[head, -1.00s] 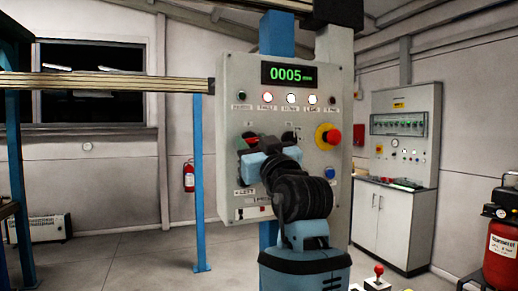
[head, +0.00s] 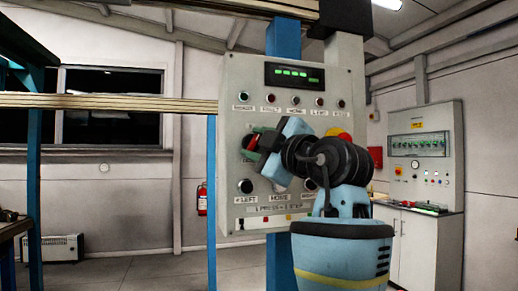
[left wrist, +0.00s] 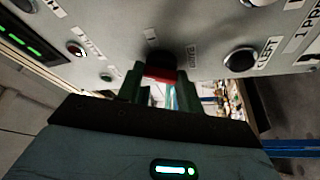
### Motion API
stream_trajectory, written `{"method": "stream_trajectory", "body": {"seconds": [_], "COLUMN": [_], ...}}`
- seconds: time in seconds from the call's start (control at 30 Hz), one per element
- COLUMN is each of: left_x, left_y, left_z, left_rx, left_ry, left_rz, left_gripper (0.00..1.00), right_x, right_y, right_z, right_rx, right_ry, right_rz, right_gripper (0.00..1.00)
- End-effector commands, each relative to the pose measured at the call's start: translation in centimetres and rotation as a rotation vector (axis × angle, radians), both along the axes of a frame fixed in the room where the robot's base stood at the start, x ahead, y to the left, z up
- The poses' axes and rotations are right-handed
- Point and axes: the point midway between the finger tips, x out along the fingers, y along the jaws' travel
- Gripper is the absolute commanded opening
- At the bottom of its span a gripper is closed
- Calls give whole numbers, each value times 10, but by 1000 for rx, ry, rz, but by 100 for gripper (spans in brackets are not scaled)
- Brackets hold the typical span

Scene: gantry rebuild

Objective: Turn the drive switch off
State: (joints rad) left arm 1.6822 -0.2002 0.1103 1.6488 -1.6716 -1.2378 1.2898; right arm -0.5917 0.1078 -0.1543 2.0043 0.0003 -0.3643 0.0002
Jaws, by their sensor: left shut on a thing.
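The grey control panel (head: 235,95) faces me in the head view. My left gripper (head: 253,143) is at its left side, below the lamp row. In the left wrist view my left gripper (left wrist: 158,85) has its two green fingers on either side of a dark knob with a red part, the drive switch (left wrist: 158,72). The gripper is shut on this switch. The switch's exact angle is hard to tell, and its label is too small to read. In the head view my gripper and arm hide part of the panel's middle.
A black button (head: 245,186) sits below the gripper. A red stop button (head: 345,137) is partly hidden behind my arm. The panel display (head: 293,74) shows green dashes and the lamps look dark. A grey cabinet (head: 421,170) stands at right. A blue post (head: 211,180) stands at left.

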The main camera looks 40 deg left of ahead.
Motion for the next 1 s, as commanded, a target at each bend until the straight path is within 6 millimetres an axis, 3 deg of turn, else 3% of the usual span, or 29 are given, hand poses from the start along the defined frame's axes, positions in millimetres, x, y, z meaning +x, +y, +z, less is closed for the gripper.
{"method": "stream_trajectory", "body": {"seconds": [0.5,1.0], "left_x": [0,1], "left_y": [0,0], "left_z": [3,2], "left_rx": [-187,-242], "left_ry": [-358,-466], "left_rz": [0,-2], "left_gripper": [14,14], "right_x": [-4,-4], "right_y": [-1,-2], "right_z": [5,6], "right_rx": [-3,-3], "right_ry": [4,3], "right_rz": [3,2], "right_gripper": [0,0]}}
